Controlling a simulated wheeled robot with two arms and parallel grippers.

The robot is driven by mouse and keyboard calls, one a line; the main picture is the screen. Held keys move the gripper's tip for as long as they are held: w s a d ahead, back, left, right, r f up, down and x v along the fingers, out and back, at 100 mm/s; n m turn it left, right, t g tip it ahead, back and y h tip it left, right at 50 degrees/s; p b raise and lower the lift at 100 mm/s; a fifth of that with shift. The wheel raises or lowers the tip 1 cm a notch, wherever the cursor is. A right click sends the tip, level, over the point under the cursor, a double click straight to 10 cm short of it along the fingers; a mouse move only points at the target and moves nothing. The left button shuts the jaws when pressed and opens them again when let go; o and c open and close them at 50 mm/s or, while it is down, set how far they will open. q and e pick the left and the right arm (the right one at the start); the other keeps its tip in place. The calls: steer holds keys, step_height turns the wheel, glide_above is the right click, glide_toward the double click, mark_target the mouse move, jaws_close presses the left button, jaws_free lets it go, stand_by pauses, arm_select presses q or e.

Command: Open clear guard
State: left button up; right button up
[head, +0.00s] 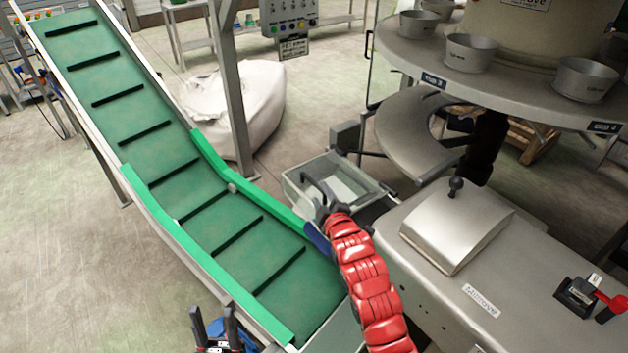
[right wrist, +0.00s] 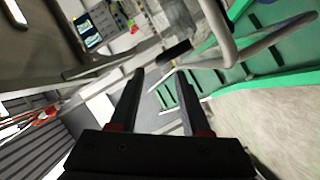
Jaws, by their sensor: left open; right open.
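The clear guard (head: 345,180) is a see-through box-like cover in the middle of the head view, beside the green conveyor's right edge. It looks lowered. My right gripper (head: 315,185), on the red-sleeved arm, is over its near left part, open with nothing between the fingers. I cannot tell whether it touches the guard. In the right wrist view the open fingers (right wrist: 158,90) point toward a dark grip (right wrist: 174,51) near a grey bent bar (right wrist: 226,45); whether these belong to the guard is unclear. My left gripper (head: 213,322) is open and empty at the bottom edge, left of the conveyor.
The green cleated conveyor (head: 185,180) slopes across the left. A metal machine housing (head: 455,235) with a knobbed lid stands at right, below a round table (head: 430,65) with metal cups. A grey post (head: 235,110) and a white sack (head: 262,100) stand behind.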

mark_target(315, 185)
steer(key=p+x, duration=0.1)
steer(key=x, duration=0.4)
steer(key=shift+w+a+f, duration=0.1)
steer(key=shift+w+f, duration=0.05)
steer(key=shift+w, duration=0.2)
steer(key=shift+w+a+p, duration=0.1)
steer(key=shift+w+p, duration=0.2)
steer(key=shift+w, duration=0.05)
steer(key=shift+w+a+f, duration=0.15)
steer(key=shift+w+f, duration=0.05)
steer(key=shift+w, duration=0.3)
jaws_close()
stand_by(0.6)
